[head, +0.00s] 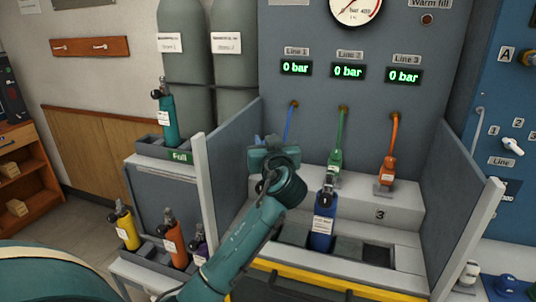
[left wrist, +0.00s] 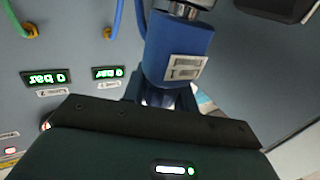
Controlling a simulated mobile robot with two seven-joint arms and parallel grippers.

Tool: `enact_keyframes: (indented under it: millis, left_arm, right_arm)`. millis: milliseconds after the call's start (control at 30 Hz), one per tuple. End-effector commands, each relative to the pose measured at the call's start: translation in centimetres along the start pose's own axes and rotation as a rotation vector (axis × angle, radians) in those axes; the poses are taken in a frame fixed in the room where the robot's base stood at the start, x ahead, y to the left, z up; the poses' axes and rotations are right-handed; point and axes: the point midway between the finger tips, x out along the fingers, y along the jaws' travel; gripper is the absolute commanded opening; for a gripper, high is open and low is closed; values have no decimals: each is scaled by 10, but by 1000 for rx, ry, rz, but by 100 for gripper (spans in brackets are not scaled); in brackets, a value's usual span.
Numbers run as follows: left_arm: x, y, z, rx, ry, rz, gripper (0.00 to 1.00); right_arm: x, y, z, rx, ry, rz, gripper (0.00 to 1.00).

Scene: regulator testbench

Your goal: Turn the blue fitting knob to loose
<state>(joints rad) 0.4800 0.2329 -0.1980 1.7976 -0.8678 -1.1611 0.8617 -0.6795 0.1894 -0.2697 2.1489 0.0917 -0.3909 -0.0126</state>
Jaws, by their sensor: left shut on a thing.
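The blue fitting (left wrist: 180,48) is a blue block with a pale label and a metal end, seen upside down in the left wrist view. Its blue hose (head: 290,124) comes down from the panel under Line 1 in the head view. My left gripper (head: 272,160) is at the Line 1 place and hides most of the fitting there. It is shut on the blue fitting's knob, which is largely hidden by the gripper's dark body. The fingertips cannot be seen clearly. My right gripper is in neither view.
A blue cylinder (head: 322,226) stands in the bench just right of my left arm. A green fitting (head: 335,162) and an orange fitting (head: 387,168) hang to the right. Grey side walls (head: 462,190) bound the bench. All three line displays read 0 bar.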

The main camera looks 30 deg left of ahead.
Motion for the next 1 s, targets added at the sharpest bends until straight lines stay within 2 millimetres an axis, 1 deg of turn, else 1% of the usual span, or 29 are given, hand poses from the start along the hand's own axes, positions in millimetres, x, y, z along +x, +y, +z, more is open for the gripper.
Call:
enact_keyframes:
  millis: [33, 200, 400, 600, 967, 1000]
  left_arm:
    - [0, 1, 6, -7, -4, -32, 6]
    - [0, -1, 4, -4, -2, -132, 6]
    - [0, -2, 2, -1, -1, -203, 6]
    - [0, -3, 0, 0, 2, -232, 6]
    - [0, -4, -1, -1, 3, -235, 6]
    - [0, -4, -1, -1, 3, -235, 30]
  right_arm:
    - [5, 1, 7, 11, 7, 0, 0]
    - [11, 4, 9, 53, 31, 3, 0]
    - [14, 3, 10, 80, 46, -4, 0]
    - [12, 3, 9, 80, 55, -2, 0]
    - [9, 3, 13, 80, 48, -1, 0]
    - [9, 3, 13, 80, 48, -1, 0]
